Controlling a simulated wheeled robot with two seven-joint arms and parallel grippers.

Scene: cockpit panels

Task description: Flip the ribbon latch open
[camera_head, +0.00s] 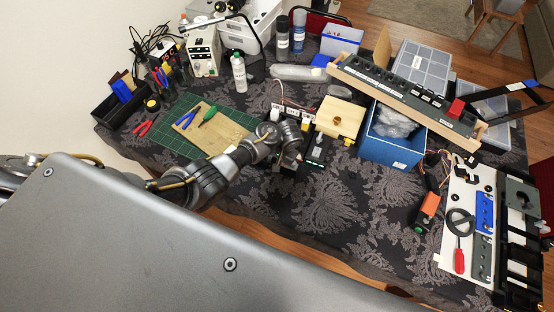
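My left gripper (291,160) reaches in from the left, over the patterned cloth near the middle of the table. Its fingers are dark and small here, and I cannot tell whether they are open or shut. Just right of it stands a small dark module with a green part (316,152). Small white-labelled modules (279,113) with wires lie behind the gripper. The ribbon latch cannot be made out for certain; it may be on one of these modules, partly hidden by my gripper. My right gripper is not in view.
A wooden block (340,116) stands behind the modules. A long switch panel (400,92) rests across a blue box (392,151). A green mat (178,129) with tools lies left. A white panel (457,215) stands right. The cloth (335,205) at front centre is clear.

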